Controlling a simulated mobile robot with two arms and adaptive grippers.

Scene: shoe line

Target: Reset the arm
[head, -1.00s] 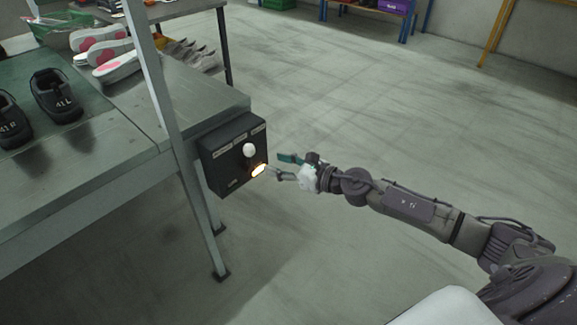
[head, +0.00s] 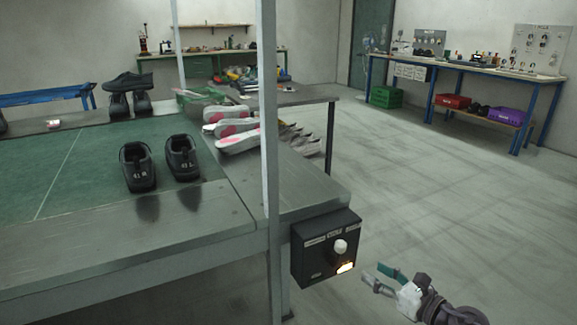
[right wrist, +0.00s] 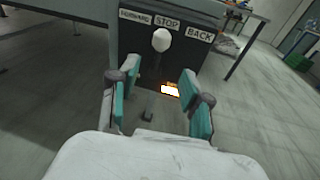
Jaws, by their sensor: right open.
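My right gripper (head: 389,279) is open and empty, to the right of a black control box (head: 312,262) on the end of the work table. The box carries a white-knobbed lever (head: 340,247) and a lit orange-white light (head: 345,267). In the right wrist view the open fingers (right wrist: 154,98) point toward the box (right wrist: 140,45), with the white knob (right wrist: 162,40) beyond them. Labels there read FORWARD, STOP and BACK. The fingers appear apart from the box. My left gripper is not in view.
A pair of black shoes (head: 158,165) stands on the green table (head: 75,170). White and pink shoe parts (head: 232,130) lie behind the metal post (head: 269,120). A workbench (head: 470,68) with crates stands at the back right. The floor between is clear.

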